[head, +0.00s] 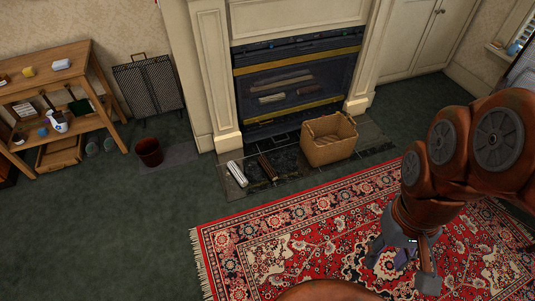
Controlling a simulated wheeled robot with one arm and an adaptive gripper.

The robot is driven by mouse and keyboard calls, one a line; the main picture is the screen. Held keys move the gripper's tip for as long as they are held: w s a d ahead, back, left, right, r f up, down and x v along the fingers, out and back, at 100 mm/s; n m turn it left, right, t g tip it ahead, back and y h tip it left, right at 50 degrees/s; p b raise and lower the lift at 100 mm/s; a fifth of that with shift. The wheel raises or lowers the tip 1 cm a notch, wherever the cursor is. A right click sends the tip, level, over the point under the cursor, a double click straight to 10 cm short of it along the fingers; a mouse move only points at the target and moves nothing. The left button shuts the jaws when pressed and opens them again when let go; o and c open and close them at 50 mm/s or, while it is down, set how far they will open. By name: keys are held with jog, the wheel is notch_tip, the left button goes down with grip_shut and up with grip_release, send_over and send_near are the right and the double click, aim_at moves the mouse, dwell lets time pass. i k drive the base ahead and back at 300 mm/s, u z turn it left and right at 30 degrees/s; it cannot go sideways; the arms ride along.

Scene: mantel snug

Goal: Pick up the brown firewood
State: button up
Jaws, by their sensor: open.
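A brown piece of firewood (268,166) lies on the dark hearth slab in front of the fireplace. A pale, whitish log (237,173) lies to its left, a little apart. My gripper (402,262) is at the lower right, above the red patterned rug. It is open, and I see nothing held between its fingers. It is well to the right of the brown firewood and nearer to me, not touching it.
A wicker basket (330,150) stands on the hearth right of the firewood. The fireplace (295,85) holds several logs behind its front. A dark red bucket (149,152), a mesh screen (148,86) and a wooden shelf table (50,75) stand left. The rug (270,240) looks clear.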

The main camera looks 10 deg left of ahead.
aim_at(271, 172)
jog(key=u, duration=0.6)
jog(key=i, duration=0.9)
jog(key=u, duration=1.1)
jog(key=i, duration=0.3)
jog(key=u, duration=0.35)
